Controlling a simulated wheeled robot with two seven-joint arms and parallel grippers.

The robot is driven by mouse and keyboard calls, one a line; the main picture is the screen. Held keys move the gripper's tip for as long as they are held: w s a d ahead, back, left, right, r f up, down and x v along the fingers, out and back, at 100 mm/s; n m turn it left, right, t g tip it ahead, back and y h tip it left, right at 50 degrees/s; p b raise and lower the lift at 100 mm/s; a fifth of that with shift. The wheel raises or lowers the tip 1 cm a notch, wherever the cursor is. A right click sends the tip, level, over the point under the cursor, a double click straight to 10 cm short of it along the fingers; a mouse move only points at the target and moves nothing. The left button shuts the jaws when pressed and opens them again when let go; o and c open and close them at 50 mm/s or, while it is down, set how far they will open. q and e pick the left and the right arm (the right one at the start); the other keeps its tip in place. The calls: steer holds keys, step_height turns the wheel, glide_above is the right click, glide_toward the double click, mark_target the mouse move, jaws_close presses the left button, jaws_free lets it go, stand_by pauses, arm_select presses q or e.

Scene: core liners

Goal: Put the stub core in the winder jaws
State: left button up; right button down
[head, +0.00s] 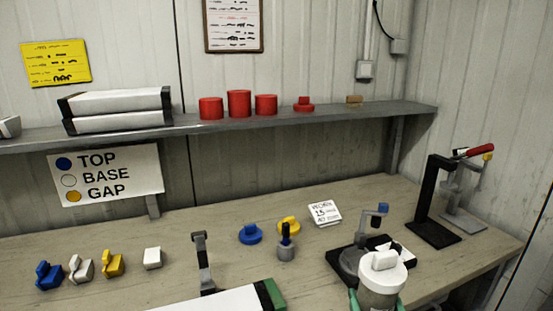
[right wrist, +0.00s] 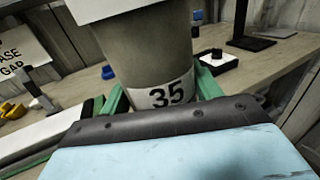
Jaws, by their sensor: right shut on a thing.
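My right gripper (head: 377,304) is shut on a grey-brown cylinder (head: 378,298) with a white cap on top, which I take for the stub core. It is upright at the lower right of the head view. In the right wrist view the cylinder (right wrist: 150,62) carries a white label reading 35, between green fingers (right wrist: 160,100). Just behind it on the bench is a grey device (head: 352,262) with a blue-knobbed crank, on a black base; it may be the winder. Its jaws are partly hidden by the held cylinder. My left gripper is not in view.
A black stand with a red-handled clamp (head: 436,200) is at the back right. Blue, white and yellow pieces (head: 80,268) lie at left. A white, green-ended box (head: 235,300) lies in front.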

mark_target(387, 310)
steer(key=shift+y, duration=0.3)
steer(key=s, duration=0.1)
steer(key=s+r, duration=0.1)
steer(key=s, duration=0.1)
steer(key=s+r, duration=0.1)
steer(key=shift+s+d+r, duration=0.15)
steer(key=shift+d+r, duration=0.05)
steer(key=shift+d, duration=0.15)
steer(key=shift+w+f, duration=0.1)
steer(key=shift+w, duration=0.25)
steer(key=w+a+f, duration=0.5)
steer(key=w, duration=0.5)
steer(key=shift+w, duration=0.15)
